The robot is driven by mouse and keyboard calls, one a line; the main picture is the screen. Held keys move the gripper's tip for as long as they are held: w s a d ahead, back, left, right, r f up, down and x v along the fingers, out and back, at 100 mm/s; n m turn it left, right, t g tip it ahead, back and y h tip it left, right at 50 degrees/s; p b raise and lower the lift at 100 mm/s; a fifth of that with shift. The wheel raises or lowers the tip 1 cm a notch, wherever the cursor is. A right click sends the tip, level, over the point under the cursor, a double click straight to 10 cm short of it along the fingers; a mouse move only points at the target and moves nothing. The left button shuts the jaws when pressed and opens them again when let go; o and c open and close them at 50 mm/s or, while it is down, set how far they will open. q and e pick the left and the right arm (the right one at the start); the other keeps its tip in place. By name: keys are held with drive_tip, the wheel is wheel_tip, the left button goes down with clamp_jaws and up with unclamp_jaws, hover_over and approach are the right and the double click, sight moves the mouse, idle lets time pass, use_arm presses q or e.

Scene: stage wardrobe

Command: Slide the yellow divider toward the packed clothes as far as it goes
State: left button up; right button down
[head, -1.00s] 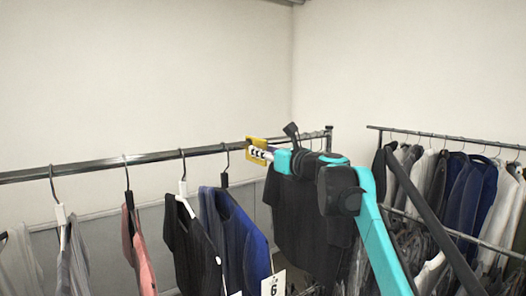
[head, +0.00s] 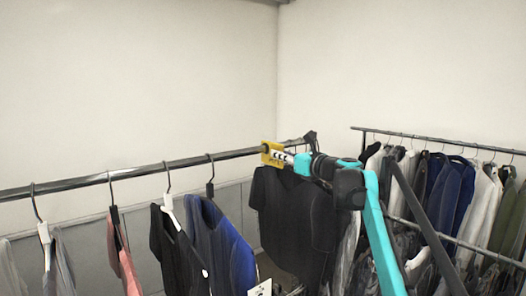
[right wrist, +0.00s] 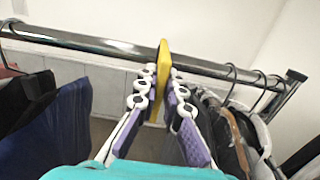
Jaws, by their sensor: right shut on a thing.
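The yellow divider (head: 266,153) hangs on the near rail, close to its right end. It also shows in the right wrist view (right wrist: 163,62), upright around the rail. My right gripper (head: 284,157) is shut on the divider; in the right wrist view its purple-padded fingers (right wrist: 152,98) are on both sides of the plate. The packed clothes (right wrist: 222,125) hang close together just right of the divider, with a black shirt (head: 290,212) in front in the head view. The gripper partly hides their hangers; I cannot tell whether divider and clothes touch. My left gripper is not in view.
The near rail (head: 140,170) carries spaced garments left of the divider, including a blue one (head: 222,245) and a pink one (head: 122,255). Bare rail lies between the blue garment's hanger and the divider. A second full rack (head: 440,140) stands at right.

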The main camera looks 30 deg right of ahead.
drive_tip(key=d+p, duration=0.1)
drive_tip(key=d, duration=0.3)
drive_tip(key=shift+w+r, duration=0.1)
drive_tip(key=shift+w, duration=0.05)
drive_tip(key=c, duration=1.8)
unclamp_jaws()
drive_tip(key=shift+c, duration=0.2)
drive_tip(key=shift+o, duration=1)
drive_tip(key=shift+d, duration=0.1)
drive_tip(key=shift+w+d, duration=0.1)
drive_tip(key=shift+d, duration=0.05)
drive_tip(key=s, duration=1.2)
drive_tip(key=shift+d, duration=0.45)
drive_tip(key=shift+f, duration=0.2)
